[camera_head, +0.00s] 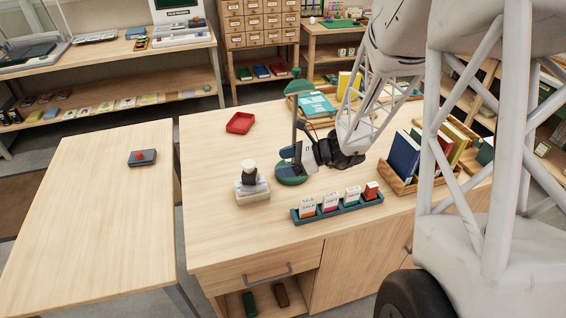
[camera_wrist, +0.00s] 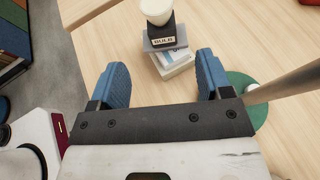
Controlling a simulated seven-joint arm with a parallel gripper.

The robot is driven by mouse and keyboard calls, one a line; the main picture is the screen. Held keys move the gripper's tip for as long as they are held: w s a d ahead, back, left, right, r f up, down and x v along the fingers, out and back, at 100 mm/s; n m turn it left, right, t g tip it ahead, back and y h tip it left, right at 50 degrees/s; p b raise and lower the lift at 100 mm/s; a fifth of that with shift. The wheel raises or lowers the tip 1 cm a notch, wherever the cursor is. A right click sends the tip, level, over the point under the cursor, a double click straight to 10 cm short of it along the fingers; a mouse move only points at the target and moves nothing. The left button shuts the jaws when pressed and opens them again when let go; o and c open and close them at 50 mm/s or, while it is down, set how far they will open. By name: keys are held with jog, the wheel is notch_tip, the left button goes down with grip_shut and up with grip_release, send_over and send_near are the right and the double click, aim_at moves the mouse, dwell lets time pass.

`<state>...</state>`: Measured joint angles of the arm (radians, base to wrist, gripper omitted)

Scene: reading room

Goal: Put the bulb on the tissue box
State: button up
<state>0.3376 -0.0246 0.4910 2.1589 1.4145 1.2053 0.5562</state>
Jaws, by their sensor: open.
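The bulb (camera_head: 249,167) is pale and round-topped, on a dark base with a BULB label that shows in the wrist view (camera_wrist: 159,10). It stands upright on a white box (camera_head: 253,193), which looks like the tissue box, with a grey layer between them. The box's side shows partly cut-off lettering in the wrist view (camera_wrist: 176,61). My gripper (camera_head: 284,160) is open, with blue fingers, just right of the bulb and apart from it. In the wrist view, the bulb and box lie beyond the open fingers (camera_wrist: 161,78), with nothing between the fingertips.
A green lamp base (camera_head: 291,180) with an upright pole stands close beside my gripper. A teal tray (camera_head: 336,212) of small boxes lies in front, a red tray (camera_head: 240,123) behind. A wooden book rack (camera_head: 398,184) is right. The table left of the bulb is clear.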

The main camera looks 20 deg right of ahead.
dwell(0.5)
jog(key=s+a+r+n+g+h, duration=0.2)
jog(key=s+a+r+n, duration=0.1)
jog(key=s+r+n, duration=0.3)
jog(key=s+a+r+n+g+h, duration=0.3)
jog(key=s+r+n, duration=0.15)
jog(key=s, duration=0.25)
jog(key=s+d+r+n+t+h, duration=0.1)
jog(key=s+d+r+n+h, duration=0.1)
jog(key=s+r+n+h, duration=0.2)
jog(key=s+d+r+n+t+h, duration=0.1)
jog(key=s+r+n+h, duration=0.2)
jog(key=s+n, duration=0.4)
jog(key=s+r, duration=0.1)
jog(key=s, duration=0.2)
jog(key=shift+s+d+n+t+h, duration=0.25)
jog(key=shift+d+n+t+h, duration=0.05)
jog(key=shift+d+n+h, duration=0.1)
